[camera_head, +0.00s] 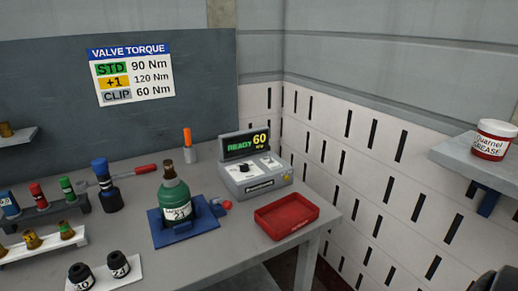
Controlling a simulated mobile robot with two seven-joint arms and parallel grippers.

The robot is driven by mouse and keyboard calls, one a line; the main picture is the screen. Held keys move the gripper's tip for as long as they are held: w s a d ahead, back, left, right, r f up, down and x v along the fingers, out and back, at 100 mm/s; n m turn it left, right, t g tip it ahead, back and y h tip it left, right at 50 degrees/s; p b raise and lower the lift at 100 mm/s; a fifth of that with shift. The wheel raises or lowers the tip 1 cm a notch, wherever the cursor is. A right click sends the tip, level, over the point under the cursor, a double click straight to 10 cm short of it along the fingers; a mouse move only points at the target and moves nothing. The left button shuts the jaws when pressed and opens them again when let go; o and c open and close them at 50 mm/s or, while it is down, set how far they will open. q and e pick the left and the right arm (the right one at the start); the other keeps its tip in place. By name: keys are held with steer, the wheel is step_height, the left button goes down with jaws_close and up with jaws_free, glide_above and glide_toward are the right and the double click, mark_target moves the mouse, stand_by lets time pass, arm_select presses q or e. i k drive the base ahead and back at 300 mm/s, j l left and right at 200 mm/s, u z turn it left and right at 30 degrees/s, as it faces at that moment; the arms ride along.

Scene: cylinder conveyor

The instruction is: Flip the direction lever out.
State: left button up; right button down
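A green gas cylinder (174,198) with a brown valve on top stands upright in a blue cradle (163,240) on the grey table. A small red knob (226,204) sticks out at the cradle's right side. A wrench with a red handle (133,171) lies behind and left of the cylinder, beside a dark blue-capped tool (106,187). No part is clearly recognisable as the direction lever; any lever on the wrench is too small to tell. Neither of my grippers is in view.
A grey tester (262,187) reads READY 60. A red tray (287,216) lies at the table's right edge. Racks with coloured sockets (38,194) and valves (32,241) stand at left. Two black caps (118,264) sit in front. A grease tub (493,140) stands on a right shelf.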

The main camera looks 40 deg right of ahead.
mark_target(268, 147)
steer(key=z, duration=1.3)
steer(key=i+l, duration=0.8)
steer(key=i+l+z, duration=0.05)
